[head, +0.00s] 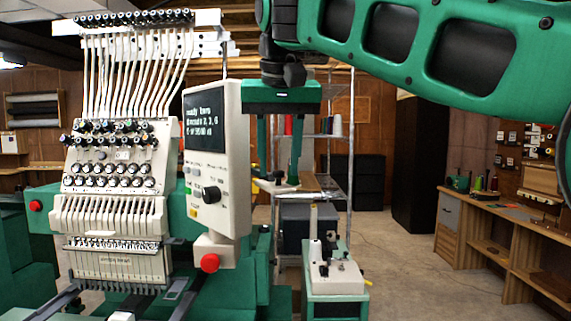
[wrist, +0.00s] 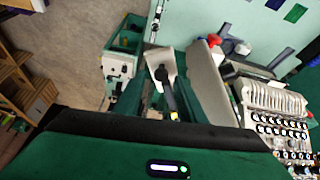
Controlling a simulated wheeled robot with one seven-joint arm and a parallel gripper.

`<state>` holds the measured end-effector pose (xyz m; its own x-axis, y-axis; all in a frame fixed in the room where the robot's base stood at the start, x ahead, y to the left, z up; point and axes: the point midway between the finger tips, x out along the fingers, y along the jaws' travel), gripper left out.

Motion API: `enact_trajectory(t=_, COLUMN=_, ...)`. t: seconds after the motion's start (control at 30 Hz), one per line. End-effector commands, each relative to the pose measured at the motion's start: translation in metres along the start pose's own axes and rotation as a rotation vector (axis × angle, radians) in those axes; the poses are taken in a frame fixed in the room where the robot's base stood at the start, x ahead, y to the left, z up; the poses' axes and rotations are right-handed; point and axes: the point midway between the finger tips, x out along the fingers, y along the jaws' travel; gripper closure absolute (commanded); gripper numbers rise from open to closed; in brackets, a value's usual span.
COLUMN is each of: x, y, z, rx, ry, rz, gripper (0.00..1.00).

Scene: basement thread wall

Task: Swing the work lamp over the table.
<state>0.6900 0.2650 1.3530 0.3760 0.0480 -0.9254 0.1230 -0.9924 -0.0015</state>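A beige lamp-like head (head: 268,186) with a dark upright handle (head: 278,174) shows behind the control panel in the head view; I take it for the work lamp. In the wrist view its pale shade (wrist: 158,60) and black, yellow-tipped handle (wrist: 166,88) lie ahead of my gripper. My gripper (head: 279,180) points down, its two green fingers apart, the handle appearing between their tips. I cannot tell whether either finger touches it. The lamp's arm is mostly hidden. A pale green surface with coloured patches (wrist: 262,20) in the wrist view may be the table.
The embroidery machine (head: 115,200) and its control panel (head: 222,160), with a red button (head: 209,263), stand close on the left. A small green-and-white machine (head: 335,270) and wire rack (head: 342,130) stand behind my gripper. Open floor (head: 400,270) lies right, before a wooden bench (head: 500,225).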

Motion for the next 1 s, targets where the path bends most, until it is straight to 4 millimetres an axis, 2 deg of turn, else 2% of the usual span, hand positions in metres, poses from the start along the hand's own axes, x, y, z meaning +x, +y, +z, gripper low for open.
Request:
enact_trajectory(t=0.17, x=-0.009, y=0.000, z=-0.001, rx=0.001, ry=0.002, rz=-0.001, gripper=0.64)
enact_trajectory(t=0.4, x=-0.044, y=0.001, z=-0.004, rx=0.002, ry=0.003, rz=0.000, gripper=0.64)
enact_trajectory(t=0.6, x=-0.065, y=0.001, z=-0.005, rx=0.003, ry=0.001, rz=0.000, gripper=0.64)
enact_trajectory(t=0.77, x=-0.073, y=0.000, z=-0.005, rx=0.002, ry=-0.001, rz=-0.001, gripper=0.64)
enact_trajectory(t=1.0, x=-0.074, y=0.000, z=-0.004, rx=0.001, ry=-0.003, rz=-0.001, gripper=0.64)
